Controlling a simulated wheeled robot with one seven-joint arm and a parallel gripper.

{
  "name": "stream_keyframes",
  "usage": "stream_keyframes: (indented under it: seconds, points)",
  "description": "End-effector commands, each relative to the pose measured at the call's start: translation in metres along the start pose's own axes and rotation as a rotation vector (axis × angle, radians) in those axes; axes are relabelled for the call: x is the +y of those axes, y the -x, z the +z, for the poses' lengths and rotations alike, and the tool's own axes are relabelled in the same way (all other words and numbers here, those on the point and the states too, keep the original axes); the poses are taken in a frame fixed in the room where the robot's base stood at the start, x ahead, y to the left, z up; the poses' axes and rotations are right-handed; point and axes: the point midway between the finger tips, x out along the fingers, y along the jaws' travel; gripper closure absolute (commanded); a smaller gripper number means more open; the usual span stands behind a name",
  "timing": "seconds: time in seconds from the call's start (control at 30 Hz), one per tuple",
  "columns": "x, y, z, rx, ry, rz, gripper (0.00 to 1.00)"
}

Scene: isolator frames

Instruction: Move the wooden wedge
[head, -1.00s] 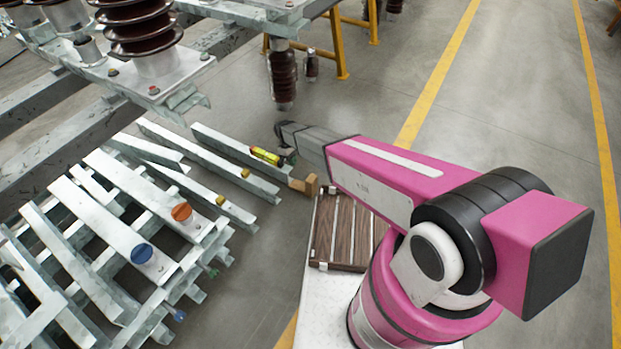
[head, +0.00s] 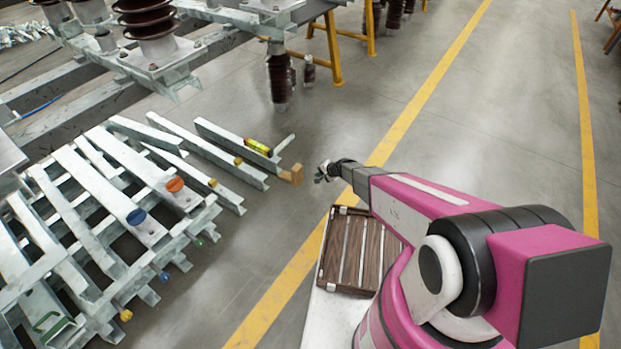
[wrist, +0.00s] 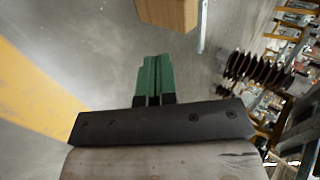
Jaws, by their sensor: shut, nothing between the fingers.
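The wooden wedge (head: 292,175) is a small tan block at the right end of a grey steel beam, left of my gripper in the head view. In the wrist view the wedge (wrist: 168,12) shows at the top edge, partly cut off, beyond the fingertips. My gripper (head: 322,172) is apart from the wedge, with a gap of bare floor between them in the picture. In the wrist view its green fingers (wrist: 154,78) are together with nothing between them.
A slatted wooden tray (head: 332,275) sits below my arm. Steel frames (head: 100,205) fill the left. Brown insulators (head: 279,80) stand behind. Floor to the right is open.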

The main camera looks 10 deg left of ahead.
Motion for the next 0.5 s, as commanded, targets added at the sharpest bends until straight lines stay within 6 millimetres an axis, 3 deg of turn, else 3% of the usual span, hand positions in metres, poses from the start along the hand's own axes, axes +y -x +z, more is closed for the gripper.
stream_keyframes:
  seconds: [0.5]
  points:
    - [0.001,-0.089,-0.001,-0.003,0.004,0.001,1.00]
